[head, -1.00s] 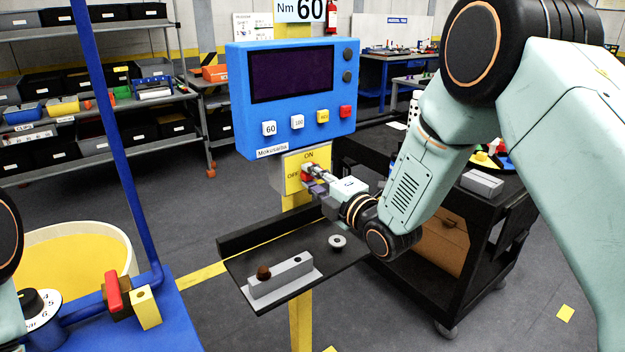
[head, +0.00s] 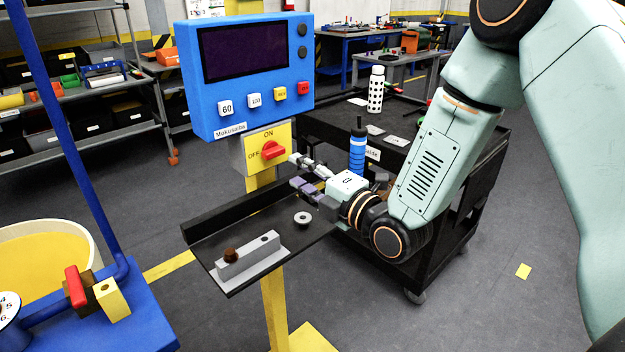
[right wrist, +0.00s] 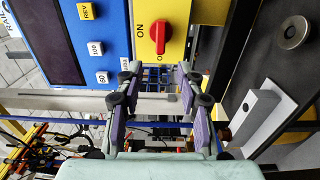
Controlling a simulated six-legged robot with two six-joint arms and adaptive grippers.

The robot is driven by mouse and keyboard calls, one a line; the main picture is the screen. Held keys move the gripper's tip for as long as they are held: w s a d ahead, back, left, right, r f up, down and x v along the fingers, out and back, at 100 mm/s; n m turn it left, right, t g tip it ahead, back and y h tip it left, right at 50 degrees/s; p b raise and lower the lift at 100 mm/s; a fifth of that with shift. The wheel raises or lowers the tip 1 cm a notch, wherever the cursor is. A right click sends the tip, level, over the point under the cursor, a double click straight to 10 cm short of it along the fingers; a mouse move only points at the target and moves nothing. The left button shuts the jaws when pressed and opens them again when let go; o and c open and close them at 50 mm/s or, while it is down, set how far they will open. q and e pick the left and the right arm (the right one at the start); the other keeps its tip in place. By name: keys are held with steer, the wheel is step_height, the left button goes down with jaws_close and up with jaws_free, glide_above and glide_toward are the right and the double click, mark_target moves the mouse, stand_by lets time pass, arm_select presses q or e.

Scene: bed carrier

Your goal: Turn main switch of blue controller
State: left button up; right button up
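The blue controller (head: 245,115) has a dark screen and several buttons. Below it, a yellow plate (head: 282,135) marked ON at the top and OFF at the left carries the red main switch (head: 273,150). The switch's long side lies roughly level, along the OFF direction. My right gripper (head: 306,172) is open and empty, to the right of and slightly below the switch, apart from it. In the right wrist view the switch (right wrist: 160,38) shows beyond the spread fingers (right wrist: 158,88), nothing between them. My left gripper is out of view.
A black shelf (head: 200,232) below the switch holds a grey block (head: 250,257) and a metal washer (head: 303,219). A black cart (head: 465,205) with bottles stands behind my right arm. A blue frame (head: 135,310) stands at lower left.

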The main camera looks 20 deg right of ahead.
steer(key=v, duration=0.3)
steer(key=shift+f, duration=0.1)
stand_by(0.5)
steer(key=s+f+m+g+h+b, duration=0.1)
steer(key=s+f+m+g, duration=0.25)
steer(key=f+m, duration=0.3)
steer(key=s+f+m+g+h, duration=0.2)
steer(key=s+f+m, duration=0.2)
steer(key=f+m, duration=0.3)
steer(key=s+f+m+g+h+b, duration=0.1)
steer(key=s+f+m+g, duration=0.3)
steer(key=f, duration=0.5)
steer(key=s+f+m+g+h+b, duration=0.1)
steer(key=s+f+m+g+b, duration=0.1)
steer(key=s+f, duration=0.6)
steer(key=s+d+f+m+g+h+b, duration=0.1)
steer(key=s+f+g, duration=0.4)
steer(key=s, duration=1.1)
step_height(320, 180, down, 3)
steer(key=shift+r+m+b, duration=0.1)
steer(key=shift+m+b, duration=0.55)
steer(key=shift+m, duration=0.4)
